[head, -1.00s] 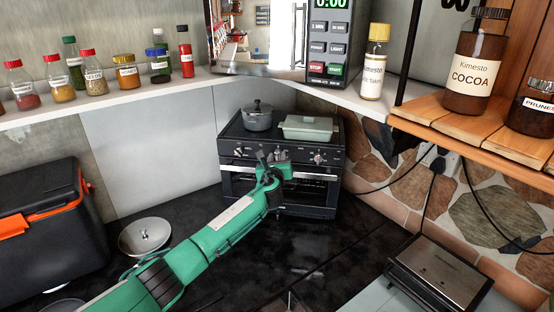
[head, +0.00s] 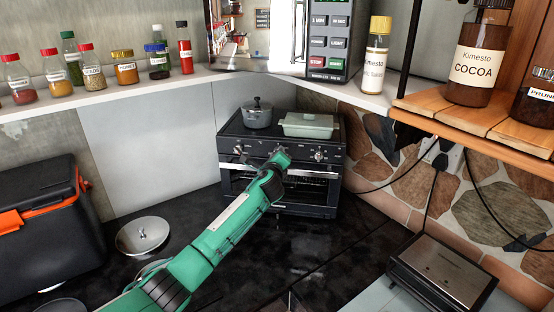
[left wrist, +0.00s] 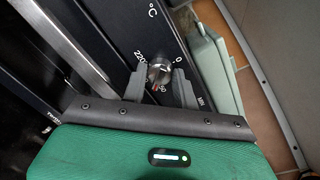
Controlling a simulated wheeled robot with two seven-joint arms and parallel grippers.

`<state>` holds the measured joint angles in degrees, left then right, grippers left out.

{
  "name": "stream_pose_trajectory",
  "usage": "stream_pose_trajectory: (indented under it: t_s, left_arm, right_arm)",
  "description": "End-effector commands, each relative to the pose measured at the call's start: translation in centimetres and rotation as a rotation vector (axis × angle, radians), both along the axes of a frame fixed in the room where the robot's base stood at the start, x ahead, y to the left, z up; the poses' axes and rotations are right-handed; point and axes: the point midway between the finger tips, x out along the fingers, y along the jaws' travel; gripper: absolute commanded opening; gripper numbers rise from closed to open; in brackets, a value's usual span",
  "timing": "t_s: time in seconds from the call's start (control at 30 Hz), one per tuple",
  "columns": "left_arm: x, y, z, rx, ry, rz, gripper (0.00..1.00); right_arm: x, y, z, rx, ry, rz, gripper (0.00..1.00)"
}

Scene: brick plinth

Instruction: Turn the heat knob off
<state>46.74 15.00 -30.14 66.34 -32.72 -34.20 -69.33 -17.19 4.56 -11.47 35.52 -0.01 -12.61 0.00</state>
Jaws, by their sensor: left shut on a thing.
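The small black oven (head: 232,158) stands in the corner with a row of knobs on its front panel. My left gripper (head: 280,152) is at the middle of that panel. In the left wrist view, a round silver heat knob (left wrist: 160,72) sits between my left fingers (left wrist: 158,82), which are shut on it. White marks for °C, 220, 0 and 60 surround this knob. Its pointer is too small to read surely. In the head view my gripper hides the knob. My right gripper is not in view.
A grey pot (head: 257,115) and a pale green lidded dish (head: 308,126) stand on the oven. Another knob (head: 319,155) is to the right of my gripper. A metal lid (head: 142,235) and a black-orange cooler (head: 45,225) are at left. The dark counter before the oven is mostly clear.

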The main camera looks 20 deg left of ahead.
Motion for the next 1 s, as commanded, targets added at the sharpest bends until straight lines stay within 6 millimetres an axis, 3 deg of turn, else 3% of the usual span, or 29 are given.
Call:
stream_pose_trajectory:
  t_s: [1.0]
  left_arm:
    - [0.0, 0.3, -0.4, -0.958, -0.116, 0.003, 0.06]
  right_arm:
    - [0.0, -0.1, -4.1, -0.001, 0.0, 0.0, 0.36]
